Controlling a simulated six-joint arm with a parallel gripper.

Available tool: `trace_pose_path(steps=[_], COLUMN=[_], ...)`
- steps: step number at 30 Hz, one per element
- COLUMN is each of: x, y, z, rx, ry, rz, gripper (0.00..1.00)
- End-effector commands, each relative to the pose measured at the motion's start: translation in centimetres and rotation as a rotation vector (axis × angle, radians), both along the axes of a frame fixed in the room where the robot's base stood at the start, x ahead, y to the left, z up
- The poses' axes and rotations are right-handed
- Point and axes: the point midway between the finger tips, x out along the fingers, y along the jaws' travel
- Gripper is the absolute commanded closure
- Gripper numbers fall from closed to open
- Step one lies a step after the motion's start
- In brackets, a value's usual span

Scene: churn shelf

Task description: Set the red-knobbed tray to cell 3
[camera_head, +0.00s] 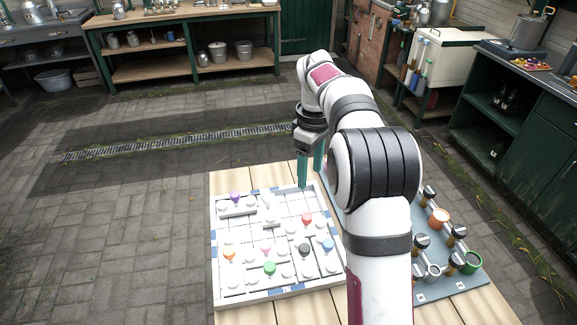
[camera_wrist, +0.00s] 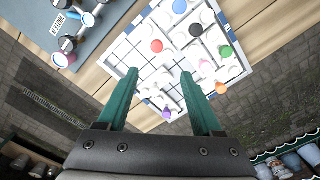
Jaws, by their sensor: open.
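The red knob (camera_head: 307,218) stands on a white tray in the right half of the white gridded board (camera_head: 218,290). It also shows in the wrist view (camera_wrist: 156,46), ahead of my fingertips. The white tray's outline blends with the board, and the cell numbers are too small to read. My gripper (camera_head: 311,177) points down above the board's far right corner, beyond the red knob. In the wrist view my gripper (camera_wrist: 159,72) has its two teal fingers wide apart, with nothing between them. It is apart from the knob.
Other trays carry purple (camera_head: 235,196), orange (camera_head: 229,255), pink (camera_head: 266,248), green (camera_head: 269,268), black (camera_head: 305,250) and blue (camera_head: 328,244) knobs. Bare grid cells show around the red knob. A grey-blue panel (camera_head: 480,290) with knobs and rings lies right of my arm.

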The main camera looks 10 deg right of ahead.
Motion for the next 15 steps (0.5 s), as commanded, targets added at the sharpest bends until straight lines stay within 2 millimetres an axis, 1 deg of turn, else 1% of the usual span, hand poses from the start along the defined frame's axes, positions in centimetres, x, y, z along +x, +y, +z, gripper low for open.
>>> trace_pose_path(steps=[2,5,8,12,15], x=[0.6,0.6,0.5,0.6,0.6], y=[-0.3,-0.3,-0.3,-0.2,-0.2], z=[-0.8,-2.4,-5.2,-9.6,-12.3], rx=[-0.003,-0.003,-0.002,-0.002,-0.001], ry=[-0.001,0.002,0.003,0.002,0.000], rz=[0.030,0.034,0.034,0.033,0.032], gripper=[0.33,0.33,0.33,0.33,0.33])
